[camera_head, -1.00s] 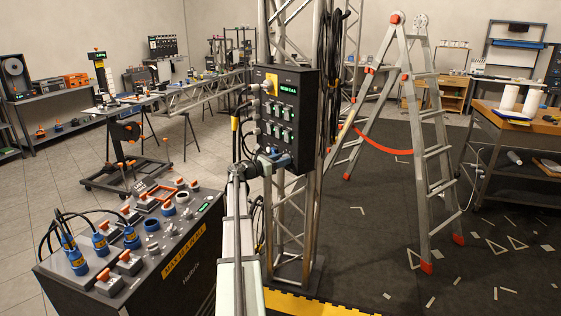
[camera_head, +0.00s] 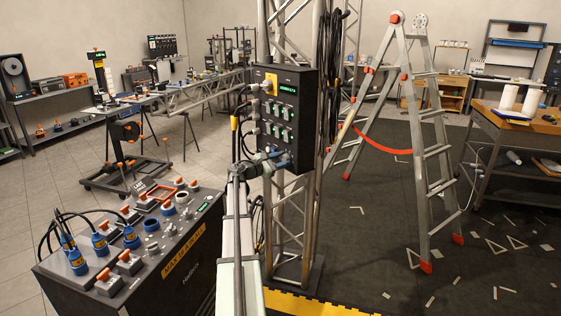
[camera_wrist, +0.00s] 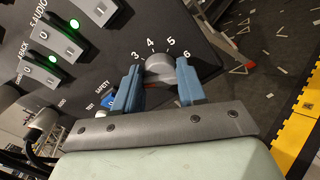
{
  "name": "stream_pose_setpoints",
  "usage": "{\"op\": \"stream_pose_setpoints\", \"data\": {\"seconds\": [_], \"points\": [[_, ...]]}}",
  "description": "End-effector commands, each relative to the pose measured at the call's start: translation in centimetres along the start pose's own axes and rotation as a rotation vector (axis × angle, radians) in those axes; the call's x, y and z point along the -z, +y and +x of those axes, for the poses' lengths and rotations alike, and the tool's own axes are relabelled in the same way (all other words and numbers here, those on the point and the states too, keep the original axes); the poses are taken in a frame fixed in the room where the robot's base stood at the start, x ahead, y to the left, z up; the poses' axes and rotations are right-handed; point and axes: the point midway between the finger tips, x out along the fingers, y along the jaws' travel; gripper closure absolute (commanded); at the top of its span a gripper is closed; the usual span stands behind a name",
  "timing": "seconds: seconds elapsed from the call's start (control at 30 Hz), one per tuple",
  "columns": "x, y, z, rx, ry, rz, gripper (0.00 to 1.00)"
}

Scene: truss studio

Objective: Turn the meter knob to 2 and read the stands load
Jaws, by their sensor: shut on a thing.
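The black panel box (camera_head: 298,140) is fixed to the truss in the head view, with a small lit green display (camera_head: 287,89) near its top; the digits are too small to read. In the wrist view the grey round meter knob (camera_wrist: 158,62) sits low on the panel, with white numerals 3, 4, 5 and 6 showing around it. The mark for 2 and the knob's pointer are not clear to me. My gripper (camera_wrist: 159,76) is shut on the knob, one blue finger on each side. In the head view my gripper (camera_head: 277,156) is at the panel's lower edge.
Green-lit switches (camera_wrist: 62,38) lie left of the knob, and a blue safety test button (camera_wrist: 109,100) is close beside the left finger. Cables plug into the panel's left side. A distribution box (camera_head: 130,245) stands at left, a ladder (camera_head: 430,150) at right.

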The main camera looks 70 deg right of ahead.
Motion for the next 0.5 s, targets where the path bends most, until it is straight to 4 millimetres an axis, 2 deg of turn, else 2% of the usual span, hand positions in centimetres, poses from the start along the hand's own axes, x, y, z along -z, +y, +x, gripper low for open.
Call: {"op": "stream_pose_setpoints", "data": {"seconds": [0.33, 0.37, 0.5], "points": [[0.04, 0.03, 0.13, 0.000, 0.001, 0.002, 0.90], [0.04, 0.04, 0.13, 0.000, 0.001, 0.002, 0.58], [0.04, 0.03, 0.10, 0.000, 0.000, 0.001, 0.44]]}}
